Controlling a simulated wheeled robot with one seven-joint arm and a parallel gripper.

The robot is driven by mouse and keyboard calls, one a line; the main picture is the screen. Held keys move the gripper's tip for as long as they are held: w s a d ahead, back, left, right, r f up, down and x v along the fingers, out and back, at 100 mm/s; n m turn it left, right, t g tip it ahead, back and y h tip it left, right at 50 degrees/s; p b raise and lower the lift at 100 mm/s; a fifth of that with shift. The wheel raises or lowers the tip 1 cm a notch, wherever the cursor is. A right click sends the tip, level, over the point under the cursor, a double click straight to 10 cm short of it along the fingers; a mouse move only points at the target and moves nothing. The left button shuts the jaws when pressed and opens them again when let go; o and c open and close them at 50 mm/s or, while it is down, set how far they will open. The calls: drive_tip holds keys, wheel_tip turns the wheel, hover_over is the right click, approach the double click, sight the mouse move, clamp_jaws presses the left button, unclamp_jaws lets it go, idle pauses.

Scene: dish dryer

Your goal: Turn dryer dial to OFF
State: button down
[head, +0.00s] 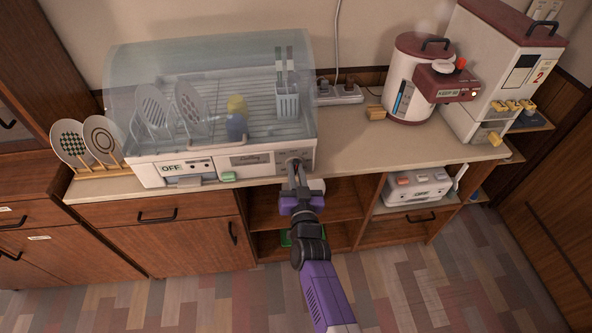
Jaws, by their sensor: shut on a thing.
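The dish dryer (240,168) is a white unit with a clear domed cover, standing on the counter at the left. A sign reading OFF (171,168) is on its front left. The dial (294,158) is at the right end of its front panel and is mostly hidden behind my gripper. My gripper (295,166) is at the dial, its fingers shut on it. The direction the dial points cannot be made out. My purple and grey arm comes up from below.
Plates and cups stand under the dryer's cover. A plate rack (99,171) is at the left. A power strip (338,95), a steaming pot (409,80) and a tall white dispenser (492,75) stand to the right.

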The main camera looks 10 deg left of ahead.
drive_tip(key=shift+f+n, duration=0.1)
drive_tip(key=shift+n, duration=0.7)
drive_tip(key=c, duration=1.4)
unclamp_jaws()
drive_tip(key=shift+c, duration=0.2)
drive_tip(key=shift+s, duration=0.1)
drive_tip(key=p+v, duration=0.3)
drive_tip(key=v, duration=0.4)
drive_tip(key=shift+s, duration=0.35)
drive_tip(key=shift+d, duration=0.1)
